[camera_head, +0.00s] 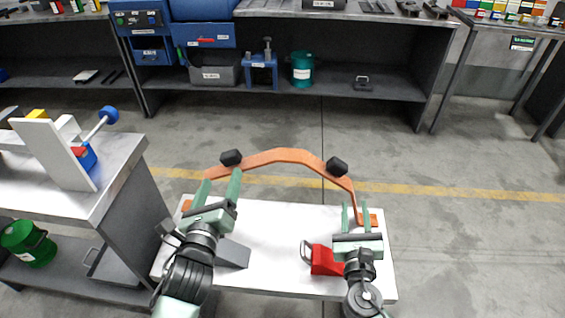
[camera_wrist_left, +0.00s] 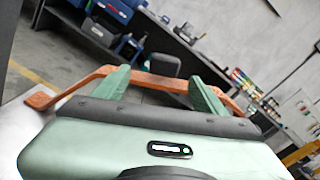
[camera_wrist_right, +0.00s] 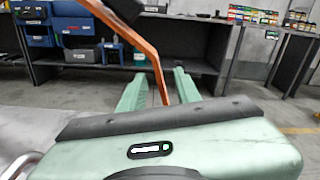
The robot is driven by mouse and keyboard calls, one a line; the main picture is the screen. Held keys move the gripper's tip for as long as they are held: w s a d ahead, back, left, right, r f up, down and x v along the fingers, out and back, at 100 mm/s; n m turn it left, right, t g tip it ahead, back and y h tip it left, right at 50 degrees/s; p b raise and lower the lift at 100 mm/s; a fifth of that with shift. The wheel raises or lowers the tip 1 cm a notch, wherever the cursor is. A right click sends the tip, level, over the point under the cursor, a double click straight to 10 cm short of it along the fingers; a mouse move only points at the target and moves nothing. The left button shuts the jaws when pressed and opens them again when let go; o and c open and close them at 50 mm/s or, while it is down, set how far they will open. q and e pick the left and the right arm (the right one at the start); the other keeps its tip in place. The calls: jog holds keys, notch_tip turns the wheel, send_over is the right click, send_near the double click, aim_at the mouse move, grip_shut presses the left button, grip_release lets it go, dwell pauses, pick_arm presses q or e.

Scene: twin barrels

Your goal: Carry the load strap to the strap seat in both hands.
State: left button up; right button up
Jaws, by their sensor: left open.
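The load strap (camera_head: 279,155) is an orange arched bar with two black knobs and flat feet, standing on a white table. My left gripper (camera_head: 220,186) is open at the strap's left side, near the left black knob. In the left wrist view the strap (camera_wrist_left: 158,80) crosses just beyond the spread fingers (camera_wrist_left: 157,92). My right gripper (camera_head: 356,216) is open near the strap's right leg. In the right wrist view that leg (camera_wrist_right: 150,50) runs down between the spread fingers (camera_wrist_right: 160,92); contact cannot be told. I cannot identify the strap seat.
A red block with a metal handle (camera_head: 325,261) and a grey wedge (camera_head: 233,253) lie on the white table (camera_head: 270,279). A side bench (camera_head: 120,165) at left carries a white panel (camera_head: 52,153). Workbenches line the back. Open floor (camera_head: 300,125) lies between.

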aim_at(227, 159)
jog(key=shift+s+a+r+n, duration=0.25)
jog(key=shift+r+n, duration=0.1)
jog(key=shift+n, duration=0.05)
pick_arm(q)
jog(key=shift+m, duration=0.3)
jog(key=w, duration=0.7)
jog(key=shift+w+d+r, duration=0.2)
jog(key=shift+d+r, duration=0.2)
pick_arm(e)
jog(key=w, duration=0.8)
jog(key=shift+d, duration=0.35)
pick_arm(q)
jog(key=c, duration=0.9)
pick_arm(e)
grip_shut()
pick_arm(q)
grip_shut()
pick_arm(e)
jog(key=shift+f, duration=0.1)
pick_arm(q)
jog(key=shift+r, duration=0.1)
